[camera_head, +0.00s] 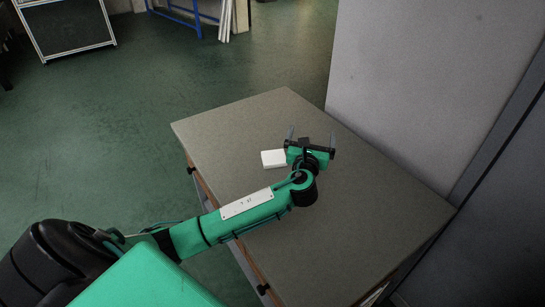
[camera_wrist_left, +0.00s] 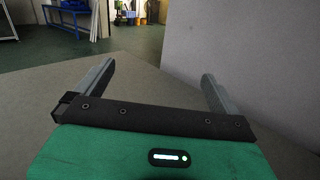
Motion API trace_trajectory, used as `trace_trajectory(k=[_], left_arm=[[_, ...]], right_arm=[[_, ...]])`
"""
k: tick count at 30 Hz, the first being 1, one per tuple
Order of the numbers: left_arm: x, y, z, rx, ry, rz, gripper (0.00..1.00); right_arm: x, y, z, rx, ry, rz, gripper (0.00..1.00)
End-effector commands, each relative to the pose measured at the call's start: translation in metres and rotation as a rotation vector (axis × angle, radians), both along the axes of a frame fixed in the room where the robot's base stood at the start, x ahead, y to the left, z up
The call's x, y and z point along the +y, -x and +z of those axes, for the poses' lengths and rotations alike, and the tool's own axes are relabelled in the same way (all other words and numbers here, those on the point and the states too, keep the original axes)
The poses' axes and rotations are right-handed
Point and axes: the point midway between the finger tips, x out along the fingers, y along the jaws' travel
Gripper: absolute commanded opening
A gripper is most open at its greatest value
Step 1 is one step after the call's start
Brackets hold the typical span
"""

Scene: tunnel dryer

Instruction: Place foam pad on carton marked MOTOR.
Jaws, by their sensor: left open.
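A small white square block (camera_head: 273,158), which looks like the foam pad, lies on the grey-brown top of a cabinet (camera_head: 365,225). My left gripper (camera_head: 311,138) is just to the right of the pad, low over the same top. It is open, and its fingers point away from me. In the left wrist view the left gripper (camera_wrist_left: 157,75) has its two grey fingers wide apart with nothing between them. The pad does not show in that view. No carton marked MOTOR shows in either view. My right gripper is not in view.
A large grey panel or wall (camera_head: 420,80) stands along the right side of the cabinet top. The rest of the top is bare. Green floor (camera_head: 120,130) lies open to the left. A blue frame (camera_head: 185,15) and a white-framed dark board (camera_head: 68,28) stand far back.

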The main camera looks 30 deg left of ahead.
Motion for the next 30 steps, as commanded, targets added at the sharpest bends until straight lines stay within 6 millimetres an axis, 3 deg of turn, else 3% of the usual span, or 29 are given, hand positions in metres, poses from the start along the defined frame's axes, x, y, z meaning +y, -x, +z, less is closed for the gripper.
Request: trace_trajectory(k=[3,6,12,16,24,30], left_arm=[[0.022,0.027,-0.043,0.137,0.14,0.169,1.0],[0.033,0.05,-0.073,0.239,0.223,0.282,1.0],[0.042,0.076,-0.104,0.348,0.296,0.398,1.0],[0.052,0.07,-0.111,0.359,0.3,0.411,1.0],[0.087,0.035,-0.13,0.355,0.299,0.409,1.0],[0.098,0.023,-0.137,0.355,0.299,0.407,1.0]], right_arm=[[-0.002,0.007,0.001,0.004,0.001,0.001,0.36],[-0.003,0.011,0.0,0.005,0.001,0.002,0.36],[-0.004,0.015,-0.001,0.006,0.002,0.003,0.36],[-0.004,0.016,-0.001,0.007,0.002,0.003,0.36],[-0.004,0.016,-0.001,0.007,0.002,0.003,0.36],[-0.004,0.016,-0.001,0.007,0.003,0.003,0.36]])
